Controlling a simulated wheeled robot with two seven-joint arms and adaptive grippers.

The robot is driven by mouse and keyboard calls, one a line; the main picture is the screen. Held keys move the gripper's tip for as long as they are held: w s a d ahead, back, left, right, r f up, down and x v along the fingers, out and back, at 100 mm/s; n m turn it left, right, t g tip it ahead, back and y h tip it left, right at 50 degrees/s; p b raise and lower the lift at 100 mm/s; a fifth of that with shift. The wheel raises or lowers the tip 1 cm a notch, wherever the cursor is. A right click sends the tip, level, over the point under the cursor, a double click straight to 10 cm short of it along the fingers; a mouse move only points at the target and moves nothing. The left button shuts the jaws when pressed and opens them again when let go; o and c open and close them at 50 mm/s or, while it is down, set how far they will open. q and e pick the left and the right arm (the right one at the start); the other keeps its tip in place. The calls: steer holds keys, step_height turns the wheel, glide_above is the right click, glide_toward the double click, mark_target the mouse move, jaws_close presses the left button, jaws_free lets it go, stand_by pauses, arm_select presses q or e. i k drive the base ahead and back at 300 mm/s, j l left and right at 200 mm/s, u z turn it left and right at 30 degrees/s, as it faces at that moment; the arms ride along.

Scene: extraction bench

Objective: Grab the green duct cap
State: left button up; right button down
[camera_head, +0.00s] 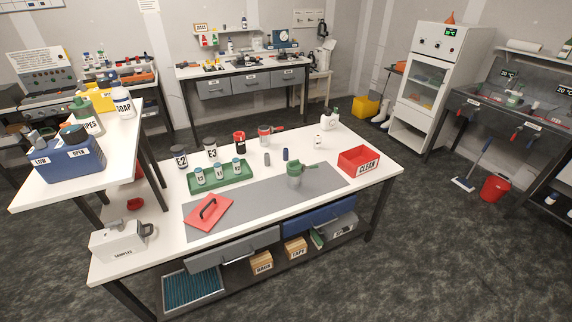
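Neither of my grippers shows in the head view. No part is clearly marked as the green duct cap. A grey-green cylindrical piece with a green side handle (296,177) stands upright on the grey mat (250,197) of the central bench. A flat red square plate with a black handle (209,211) lies at the mat's left end. A narrow green object (317,238) sits on the lower shelf, partly hidden by the bench front; its shape is unclear.
On the bench (365,139) stand a green tray (222,182) with several small jars, a red CLEAN bin (358,161) and a SAMPLES case (119,241). A white side table (40,192) at left holds a blue bin (67,161). The mat's middle is clear.

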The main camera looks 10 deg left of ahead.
mark_target(295, 166)
steer(key=i+l+u, duration=1.05)
steer(key=i+l, duration=0.05)
steer(key=i, duration=0.05)
